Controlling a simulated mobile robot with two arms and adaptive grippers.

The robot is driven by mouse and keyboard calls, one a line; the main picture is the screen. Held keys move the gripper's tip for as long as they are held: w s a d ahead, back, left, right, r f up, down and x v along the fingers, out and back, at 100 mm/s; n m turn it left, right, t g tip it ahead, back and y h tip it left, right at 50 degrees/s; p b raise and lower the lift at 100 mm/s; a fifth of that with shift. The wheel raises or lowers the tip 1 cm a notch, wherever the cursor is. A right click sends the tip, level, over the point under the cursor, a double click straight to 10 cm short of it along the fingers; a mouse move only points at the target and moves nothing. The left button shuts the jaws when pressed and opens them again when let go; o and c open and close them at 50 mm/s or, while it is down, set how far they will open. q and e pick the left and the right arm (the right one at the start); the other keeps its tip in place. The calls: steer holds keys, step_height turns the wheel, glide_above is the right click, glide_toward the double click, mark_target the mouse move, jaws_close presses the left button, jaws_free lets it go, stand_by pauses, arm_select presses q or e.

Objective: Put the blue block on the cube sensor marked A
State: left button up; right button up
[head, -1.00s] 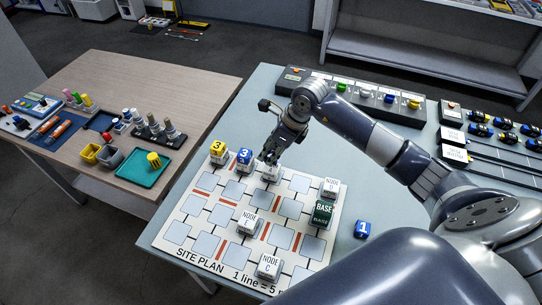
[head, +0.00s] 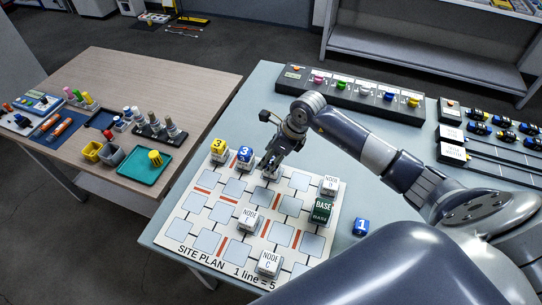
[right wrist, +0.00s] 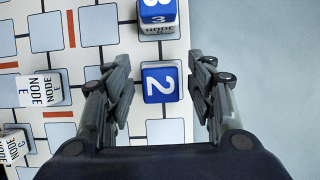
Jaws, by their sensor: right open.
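A blue block marked 2 (right wrist: 160,83) sits between the spread fingers of my right gripper (right wrist: 162,92) in the right wrist view, apart from both. What lies under it is hidden there. In the head view my right gripper (head: 268,164) is low over a white cube sensor (head: 268,173) at the plan's back edge. Another blue block, marked 3 (head: 245,154), stands on a white sensor to its left. A third blue block, marked 1 (head: 361,227), lies on the table right of the plan. No letter A is readable. My left gripper is not in view.
The site plan board (head: 190,228) also holds sensors marked NODE E (head: 248,219), NODE C (head: 268,263) and NODE D (head: 330,183), a green BASE block (head: 322,209) and a yellow block marked 3 (head: 219,146). A knob panel (head: 345,90) stands at the back.

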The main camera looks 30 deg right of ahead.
steer(key=shift+r, duration=0.15)
steer(key=b+v, duration=0.2)
steer(key=v, duration=1)
